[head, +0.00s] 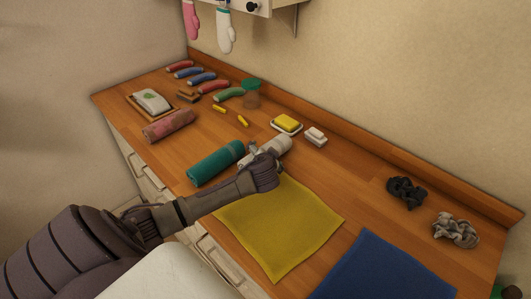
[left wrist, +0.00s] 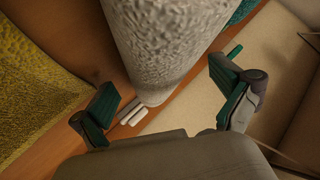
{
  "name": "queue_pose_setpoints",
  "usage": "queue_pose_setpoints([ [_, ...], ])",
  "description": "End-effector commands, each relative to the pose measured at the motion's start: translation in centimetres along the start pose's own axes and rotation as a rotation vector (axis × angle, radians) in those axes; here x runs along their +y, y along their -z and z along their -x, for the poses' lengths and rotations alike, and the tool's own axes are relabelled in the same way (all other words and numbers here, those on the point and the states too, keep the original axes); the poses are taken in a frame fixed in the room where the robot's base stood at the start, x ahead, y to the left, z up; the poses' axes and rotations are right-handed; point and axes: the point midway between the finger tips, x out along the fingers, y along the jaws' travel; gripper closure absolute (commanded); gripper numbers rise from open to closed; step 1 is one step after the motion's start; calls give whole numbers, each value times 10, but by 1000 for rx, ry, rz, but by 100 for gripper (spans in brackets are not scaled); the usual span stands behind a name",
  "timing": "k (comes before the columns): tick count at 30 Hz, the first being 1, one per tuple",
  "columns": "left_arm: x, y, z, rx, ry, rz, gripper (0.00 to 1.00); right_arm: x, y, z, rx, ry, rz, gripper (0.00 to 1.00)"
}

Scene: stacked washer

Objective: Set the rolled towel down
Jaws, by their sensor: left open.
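A whitish-grey rolled towel (head: 281,144) lies on the wooden counter between the teal roll and the soap dishes. My left gripper (head: 258,156) is at this roll, and part of the roll is hidden behind the gripper. In the left wrist view the rough pale roll (left wrist: 165,35) lies between the two spread teal-padded fingers of the gripper (left wrist: 168,84). Gaps show between the roll and the pads, so the gripper is open around it. A teal roll (head: 215,163) lies just to the left, and a pink roll (head: 168,126) farther left. My right gripper is not in view.
A flat yellow cloth (head: 280,228) and a blue cloth (head: 378,272) cover the front of the counter (head: 345,180). Yellow soap (head: 287,122) and a white bar (head: 315,135) stand behind. Crumpled black (head: 405,192) and grey (head: 455,230) cloths lie at right. Small coloured rolls line the back left.

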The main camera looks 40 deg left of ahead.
Motion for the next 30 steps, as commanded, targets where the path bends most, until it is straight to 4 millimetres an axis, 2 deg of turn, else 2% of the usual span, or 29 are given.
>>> queue_pose_setpoints([
  [8,1,0,-3,0,-2,0,0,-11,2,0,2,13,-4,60],
  [20,1,0,-3,0,-3,1,66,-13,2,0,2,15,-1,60],
  [30,-2,4,0,0,-3,3,67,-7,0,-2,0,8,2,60],
])
